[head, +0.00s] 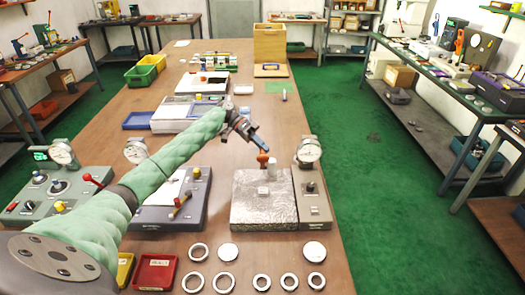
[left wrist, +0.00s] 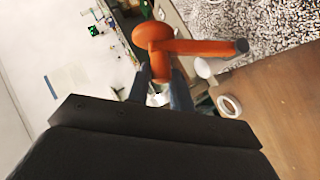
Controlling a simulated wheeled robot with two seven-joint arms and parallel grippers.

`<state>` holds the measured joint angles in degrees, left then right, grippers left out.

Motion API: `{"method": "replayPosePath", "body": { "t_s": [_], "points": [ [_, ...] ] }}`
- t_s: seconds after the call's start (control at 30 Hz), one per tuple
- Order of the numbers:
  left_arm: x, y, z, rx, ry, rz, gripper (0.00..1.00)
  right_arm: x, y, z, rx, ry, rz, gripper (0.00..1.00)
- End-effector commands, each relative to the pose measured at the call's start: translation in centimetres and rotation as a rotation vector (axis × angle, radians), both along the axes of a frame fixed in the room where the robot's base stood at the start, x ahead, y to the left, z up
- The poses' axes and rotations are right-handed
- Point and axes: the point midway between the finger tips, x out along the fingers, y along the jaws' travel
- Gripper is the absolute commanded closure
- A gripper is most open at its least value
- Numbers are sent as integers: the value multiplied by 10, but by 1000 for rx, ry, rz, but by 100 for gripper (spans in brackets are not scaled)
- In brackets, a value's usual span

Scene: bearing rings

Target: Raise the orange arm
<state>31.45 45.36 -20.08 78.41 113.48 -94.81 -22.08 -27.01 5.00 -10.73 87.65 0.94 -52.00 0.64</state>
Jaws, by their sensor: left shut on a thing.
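The orange arm (head: 263,158) stands at the back of a silver, rough-topped block (head: 258,210) in the head view. In the left wrist view the orange arm (left wrist: 190,47) shows a rounded hub and a bar that reaches right to a dark tip. My left gripper (head: 252,140) comes in from the left over the table and is at the orange arm. In the left wrist view the fingers of my left gripper (left wrist: 160,85) close on the hub end of the orange arm. My right gripper is in neither view.
A dial gauge (head: 308,152) on a grey stand is right of the block. Several metal rings (head: 262,282) and a red tray (head: 156,272) lie at the front of the wooden table (head: 325,262). Grey control boxes (head: 60,195) stand on the left. Green floor lies right of the table.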

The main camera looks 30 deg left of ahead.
Motion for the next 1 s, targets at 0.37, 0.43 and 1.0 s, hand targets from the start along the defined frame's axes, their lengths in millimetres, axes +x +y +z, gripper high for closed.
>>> {"method": "replayPosePath", "body": {
  "t_s": [0.37,0.43,1.0],
  "points": [
    [1,1,-4,3,3,3,100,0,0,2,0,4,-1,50],
    [1,1,-4,3,3,2,100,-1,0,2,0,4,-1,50],
    [2,9,0,2,1,2,59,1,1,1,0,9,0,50]
  ]
}}
